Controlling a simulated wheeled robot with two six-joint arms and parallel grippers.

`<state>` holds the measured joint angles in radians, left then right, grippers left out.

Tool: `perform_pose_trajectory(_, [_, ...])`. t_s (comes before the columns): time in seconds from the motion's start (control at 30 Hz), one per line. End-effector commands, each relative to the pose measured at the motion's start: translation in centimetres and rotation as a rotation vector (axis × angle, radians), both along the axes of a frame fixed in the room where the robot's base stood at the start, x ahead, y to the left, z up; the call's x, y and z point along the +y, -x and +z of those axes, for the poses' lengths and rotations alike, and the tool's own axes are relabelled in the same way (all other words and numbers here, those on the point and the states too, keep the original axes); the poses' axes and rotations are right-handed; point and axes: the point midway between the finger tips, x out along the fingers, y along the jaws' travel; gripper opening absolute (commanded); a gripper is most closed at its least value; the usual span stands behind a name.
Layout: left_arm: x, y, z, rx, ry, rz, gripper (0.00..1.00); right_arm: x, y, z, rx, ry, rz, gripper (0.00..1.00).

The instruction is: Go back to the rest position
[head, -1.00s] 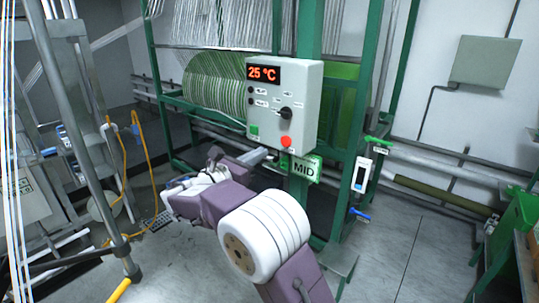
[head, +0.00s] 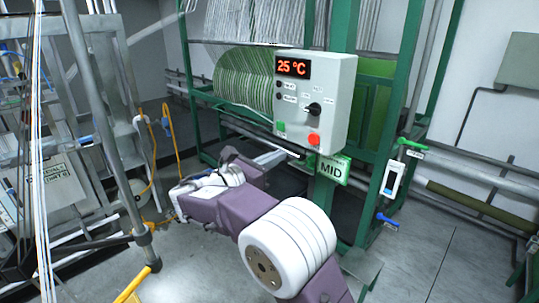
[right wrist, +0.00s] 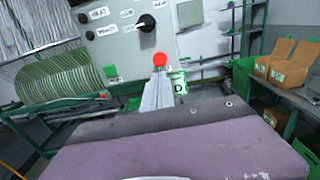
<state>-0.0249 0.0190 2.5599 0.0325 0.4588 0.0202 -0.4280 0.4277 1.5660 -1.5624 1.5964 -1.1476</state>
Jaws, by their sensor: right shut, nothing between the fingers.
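My right gripper (head: 284,154) is shut and empty. It points away from me, just below the grey control box (head: 341,98), on my bent purple and white right arm. In the right wrist view the closed silver fingers (right wrist: 159,86) stand in front of the lower part of the box, with the red button (right wrist: 160,59) just above their tips. I cannot tell whether they touch anything. My left gripper is not in view.
The box has a 25 °C display (head: 293,67) and a black knob (head: 314,109). A green MID sign (head: 334,169) hangs below it on the green frame (head: 412,75). Metal posts (head: 100,115) and a yellow hose (head: 150,150) stand left. Grey floor (head: 440,260) is clear at the right.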

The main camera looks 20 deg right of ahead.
Motion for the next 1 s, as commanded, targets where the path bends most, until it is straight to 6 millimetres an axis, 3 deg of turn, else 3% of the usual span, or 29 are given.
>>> perform_pose_trajectory(0.17, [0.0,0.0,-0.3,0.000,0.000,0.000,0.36,-0.3,0.0,-0.3,0.000,0.000,-0.007,0.00])
perform_pose_trajectory(0.23, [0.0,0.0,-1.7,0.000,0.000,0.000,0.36,-2.4,0.7,-0.8,-0.022,-0.009,-0.049,0.00])
perform_pose_trajectory(0.3, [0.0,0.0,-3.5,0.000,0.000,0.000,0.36,-5.9,3.0,-2.2,-0.018,-0.026,-0.126,0.00])
perform_pose_trajectory(0.37, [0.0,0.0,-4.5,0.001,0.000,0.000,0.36,-8.4,5.6,-5.9,0.046,-0.105,-0.193,0.00])
perform_pose_trajectory(0.4, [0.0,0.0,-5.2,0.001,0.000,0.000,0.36,-9.6,7.3,-9.1,0.081,-0.191,-0.227,0.00])
perform_pose_trajectory(0.53, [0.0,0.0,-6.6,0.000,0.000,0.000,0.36,-10.4,13.1,-19.7,0.089,-0.529,-0.344,0.00])
perform_pose_trajectory(0.67, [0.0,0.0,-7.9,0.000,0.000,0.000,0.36,-7.2,19.2,-29.7,-0.037,-0.913,-0.544,0.00])
perform_pose_trajectory(0.7, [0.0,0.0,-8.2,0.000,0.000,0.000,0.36,-5.4,21.0,-32.4,-0.106,-1.033,-0.631,0.00])
perform_pose_trajectory(0.8, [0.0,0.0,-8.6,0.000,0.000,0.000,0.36,0.0,24.5,-37.6,-0.350,-1.314,-0.908,0.00])
perform_pose_trajectory(0.9, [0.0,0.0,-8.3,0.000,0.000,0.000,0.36,5.1,25.5,-40.3,-0.675,-1.502,-1.227,0.00])
perform_pose_trajectory(1.0, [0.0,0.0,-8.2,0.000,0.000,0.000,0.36,7.0,23.6,-40.9,-0.961,-1.588,-1.419,0.00])
